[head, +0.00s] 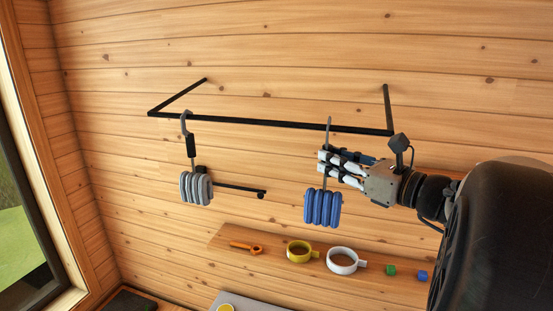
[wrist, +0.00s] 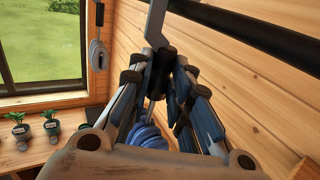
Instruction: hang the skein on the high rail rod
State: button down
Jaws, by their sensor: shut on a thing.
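The blue skein (head: 323,208) hangs upright below a thin grey hook with a dark grip. My gripper (head: 325,168) is shut on that grip, and in the wrist view the fingers close on the black grip (wrist: 159,70). The blue coils (wrist: 148,138) show partly between the fingers. The high rail rod (head: 260,123) is the black front bar of a wall frame. The hook's top overlaps the rod's right half in the head view. In the wrist view the hook runs out of the top beside the rod (wrist: 255,35); I cannot tell whether it is over the rod.
A grey skein (head: 196,188) hangs by its hook at the rod's left end. A short black peg (head: 240,188) sticks out beside it. A wooden shelf (head: 275,262) below holds an orange tool, a yellow ring, a white ring and small blocks. A window is at left.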

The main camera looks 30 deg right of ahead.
jog(key=c, duration=1.4)
grip_release()
